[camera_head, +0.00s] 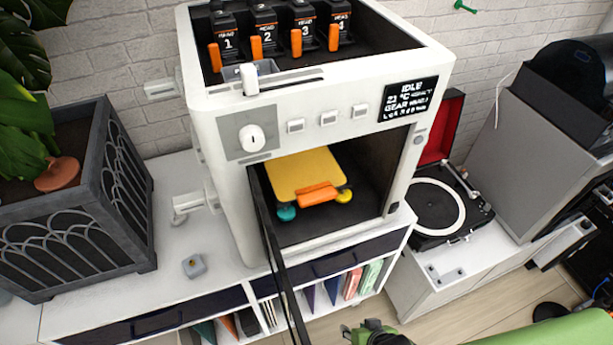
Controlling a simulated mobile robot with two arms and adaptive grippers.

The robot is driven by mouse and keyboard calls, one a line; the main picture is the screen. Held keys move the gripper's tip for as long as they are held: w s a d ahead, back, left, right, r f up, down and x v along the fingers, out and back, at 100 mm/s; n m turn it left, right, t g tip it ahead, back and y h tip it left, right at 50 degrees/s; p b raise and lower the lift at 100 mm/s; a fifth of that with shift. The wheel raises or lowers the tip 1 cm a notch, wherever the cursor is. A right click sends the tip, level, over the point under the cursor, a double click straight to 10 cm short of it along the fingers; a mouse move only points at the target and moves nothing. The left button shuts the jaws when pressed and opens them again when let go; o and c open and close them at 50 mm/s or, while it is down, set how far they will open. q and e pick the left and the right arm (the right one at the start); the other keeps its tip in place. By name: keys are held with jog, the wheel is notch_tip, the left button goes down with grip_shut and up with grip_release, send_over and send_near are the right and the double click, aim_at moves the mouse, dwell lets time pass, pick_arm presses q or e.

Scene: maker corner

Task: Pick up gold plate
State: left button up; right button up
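The gold plate (303,170) lies flat inside the open chamber of the white printer (232,180). An orange handle-like piece (315,194) is at its front edge. A teal round piece (286,213) and a yellow one (345,196) show just below its front corners. My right gripper (368,332), green and dark, is only partly in view at the bottom edge, in front of and below the printer, well apart from the plate. Its fingers are too small and cut off to tell whether it is open. My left gripper is not in view.
The printer's dark door (277,262) stands open, seen nearly edge-on at the left of the chamber. A planter (75,215) stands at left, and a small grey-blue object (194,266) lies on the white cabinet. A record player (436,205) and speaker (540,150) are at right.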

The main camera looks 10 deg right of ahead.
jog(key=w+a+r+m+t, duration=0.1)
jog(key=w+r+m+t, duration=0.2)
jog(key=r, duration=0.5)
jog(key=w+a+r+m+t+y+b, duration=0.1)
jog(key=w+r+m+t, duration=0.2)
jog(key=w+r, duration=0.2)
jog(key=w+a+r+m+t+y, duration=0.1)
jog(key=w+a+r+m+t, duration=0.1)
jog(key=r, duration=0.8)
jog(key=shift+w+r+m+t, duration=0.3)
jog(key=shift+w+m+t, duration=0.3)
jog(key=shift+w+m, duration=0.35)
jog(key=m+t, duration=0.3)
jog(key=m, duration=0.2)
send_near(324, 200)
jog(key=w, duration=0.4)
jog(key=w+a+p, duration=0.1)
jog(key=w, duration=0.1)
jog(key=shift+w+f, duration=0.1)
jog(key=shift+w, duration=0.2)
jog(key=w, duration=0.2)
jog(key=w+a+p, duration=0.1)
jog(key=w, duration=0.2)
jog(key=shift+w+a, duration=0.1)
jog(key=shift+a, duration=0.05)
jog(key=shift+w+a+f, duration=0.1)
jog(key=shift+w+f, duration=0.05)
jog(key=shift+w, duration=0.3)
grip_shut()
